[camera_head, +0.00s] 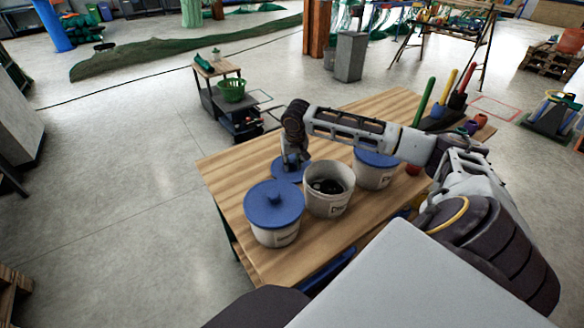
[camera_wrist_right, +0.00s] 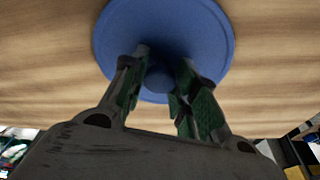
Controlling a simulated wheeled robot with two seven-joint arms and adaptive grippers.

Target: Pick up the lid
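A loose blue round lid (camera_head: 283,174) lies on the wooden table (camera_head: 236,172), just behind and left of an open white bucket (camera_head: 328,200). In the right wrist view the lid (camera_wrist_right: 205,35) faces the camera, with its round knob (camera_wrist_right: 158,80) in the middle. My right gripper (camera_head: 294,162) points down over the lid. In the right wrist view its two fingers (camera_wrist_right: 164,58) stand apart, one on each side of the knob. I see no clear grip on the knob. The gripper partly hides the lid in the head view. My left gripper is out of view.
A bucket with a blue lid (camera_head: 274,208) stands at the front left, and another lidded bucket (camera_head: 374,175) stands to the right, under my right arm. The open bucket holds dark items. Upright coloured handles (camera_head: 424,102) stand at the table's right. The table's left edge is clear.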

